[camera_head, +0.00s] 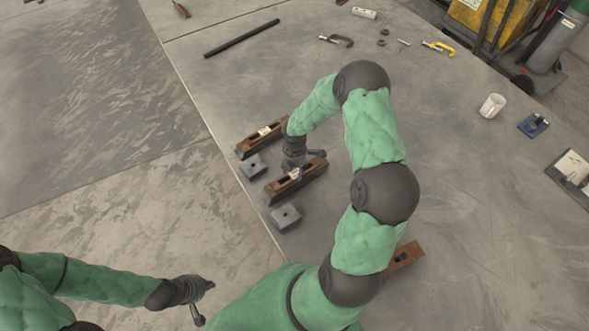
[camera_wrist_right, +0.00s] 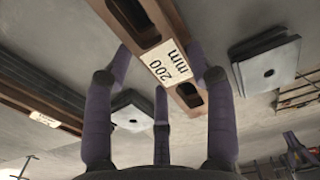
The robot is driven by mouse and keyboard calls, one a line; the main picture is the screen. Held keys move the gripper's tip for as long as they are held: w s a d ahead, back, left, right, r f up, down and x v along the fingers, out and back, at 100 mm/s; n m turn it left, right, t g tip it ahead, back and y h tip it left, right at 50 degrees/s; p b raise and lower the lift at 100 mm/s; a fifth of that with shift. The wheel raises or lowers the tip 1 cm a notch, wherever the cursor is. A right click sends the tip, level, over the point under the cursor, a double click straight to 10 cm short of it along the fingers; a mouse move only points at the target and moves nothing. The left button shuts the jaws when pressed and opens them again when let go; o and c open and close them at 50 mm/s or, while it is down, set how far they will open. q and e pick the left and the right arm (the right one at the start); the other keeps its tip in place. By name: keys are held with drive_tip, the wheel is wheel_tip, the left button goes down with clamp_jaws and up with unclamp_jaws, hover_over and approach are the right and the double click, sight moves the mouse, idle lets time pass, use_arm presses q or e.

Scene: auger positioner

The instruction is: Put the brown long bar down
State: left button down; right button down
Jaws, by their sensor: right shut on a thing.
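A brown long bar (camera_head: 310,172) with slots lies under my right gripper (camera_head: 303,162) at the table's left edge. In the right wrist view this bar (camera_wrist_right: 146,38) carries a white "200 mm" label between the fingers of my right gripper (camera_wrist_right: 168,85), which is shut on it. The pictures do not clearly show whether its underside touches the table. A second brown bar (camera_head: 248,146) with a white label lies just behind it. A third brown piece (camera_head: 407,256) is partly hidden by my right arm. My left gripper (camera_head: 203,298) hangs empty at the lower left, fingers spread.
Grey blocks (camera_head: 253,167) and (camera_head: 286,217) sit beside the bars near the table edge. A black rod (camera_head: 241,38), a clamp (camera_head: 337,40) and a white mug (camera_head: 492,105) lie farther back. The table right of my right arm is largely clear.

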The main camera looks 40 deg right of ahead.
drive_tip(key=shift+w, duration=0.1)
drive_tip(key=shift+c, duration=2.1)
unclamp_jaws()
